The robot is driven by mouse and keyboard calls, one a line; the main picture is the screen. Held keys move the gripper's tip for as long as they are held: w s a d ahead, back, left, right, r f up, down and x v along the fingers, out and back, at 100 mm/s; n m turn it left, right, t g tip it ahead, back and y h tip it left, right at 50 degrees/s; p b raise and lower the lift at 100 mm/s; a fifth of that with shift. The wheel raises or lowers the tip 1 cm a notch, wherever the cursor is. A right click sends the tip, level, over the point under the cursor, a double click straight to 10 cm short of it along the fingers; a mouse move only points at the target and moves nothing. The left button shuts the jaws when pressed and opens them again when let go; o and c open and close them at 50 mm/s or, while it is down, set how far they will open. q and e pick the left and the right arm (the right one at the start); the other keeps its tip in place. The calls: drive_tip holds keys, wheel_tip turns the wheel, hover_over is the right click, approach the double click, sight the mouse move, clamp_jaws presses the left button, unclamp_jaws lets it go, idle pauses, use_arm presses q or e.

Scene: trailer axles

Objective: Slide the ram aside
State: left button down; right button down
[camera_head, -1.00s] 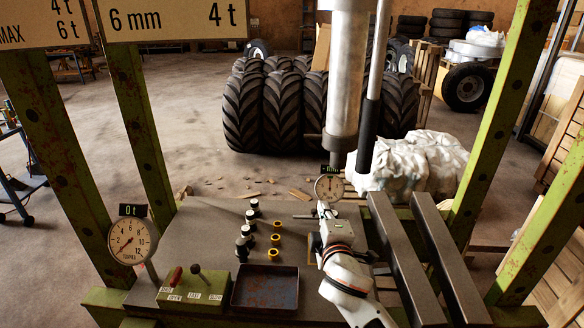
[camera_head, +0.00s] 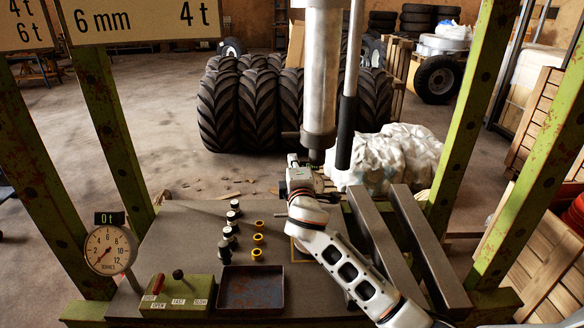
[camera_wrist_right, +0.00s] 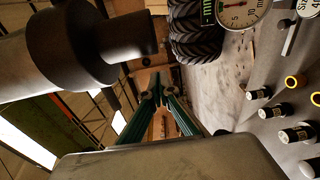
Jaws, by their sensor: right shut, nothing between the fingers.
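The ram (camera_head: 320,80) is a silver vertical cylinder hanging at the top middle of the head view, with a narrower dark nose at its lower end. In the wrist view its dark lower part (camera_wrist_right: 70,45) fills the upper left, close to the camera. Contact with the ram cannot be made out. My left gripper is out of view.
A dark rod (camera_head: 346,130) hangs beside the ram. Two grey beams (camera_head: 400,245) lie at the bench's right. Green posts (camera_head: 460,150) frame the bench (camera_head: 180,235). A control box (camera_head: 177,295), a tray (camera_head: 250,288) and several small pins and yellow rings stand left. A dial gauge (camera_wrist_right: 240,12) shows in the wrist view.

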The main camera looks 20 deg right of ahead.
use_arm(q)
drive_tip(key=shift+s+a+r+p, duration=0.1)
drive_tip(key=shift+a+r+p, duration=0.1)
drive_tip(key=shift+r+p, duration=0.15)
use_arm(e)
drive_tip(key=s+d, duration=0.1)
drive_tip(key=d, duration=0.1)
drive_tip(key=shift+s+d, duration=0.4)
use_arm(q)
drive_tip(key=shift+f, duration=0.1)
